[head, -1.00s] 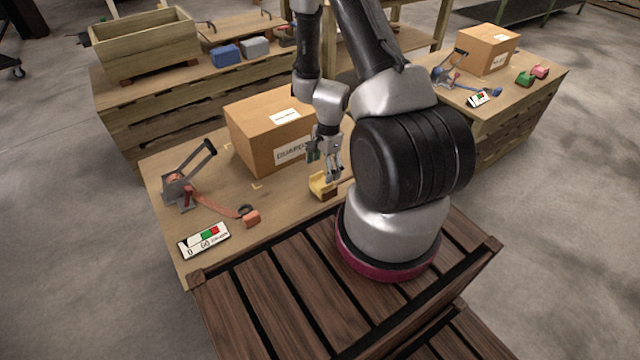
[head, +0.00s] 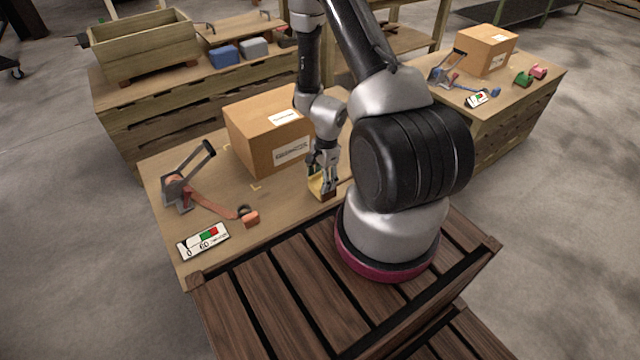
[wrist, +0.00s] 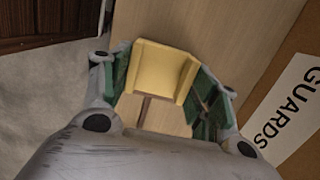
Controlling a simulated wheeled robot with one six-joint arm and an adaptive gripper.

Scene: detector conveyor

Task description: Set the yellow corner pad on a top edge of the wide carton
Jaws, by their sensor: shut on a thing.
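The yellow corner pad (head: 316,184) is at the near edge of the table beside the wide carton. In the wrist view the pad (wrist: 158,72) shows as an L-shaped yellow piece between my fingers. My gripper (head: 323,182) points down and is shut on the pad; its green-padded fingers also show in the wrist view (wrist: 158,85). The pad is low at the table; I cannot tell whether it still touches its brown support. The wide brown carton (head: 262,138) stands behind and left of my gripper, closed, with labels on top and side. My arm hides its right part.
On the same table (head: 222,170) are a grey lever tool (head: 180,190), an orange strap with a block (head: 250,218) and a gauge card (head: 203,241). Another table at the right holds a smaller carton (head: 486,50). A wooden bin (head: 143,45) stands at the back left.

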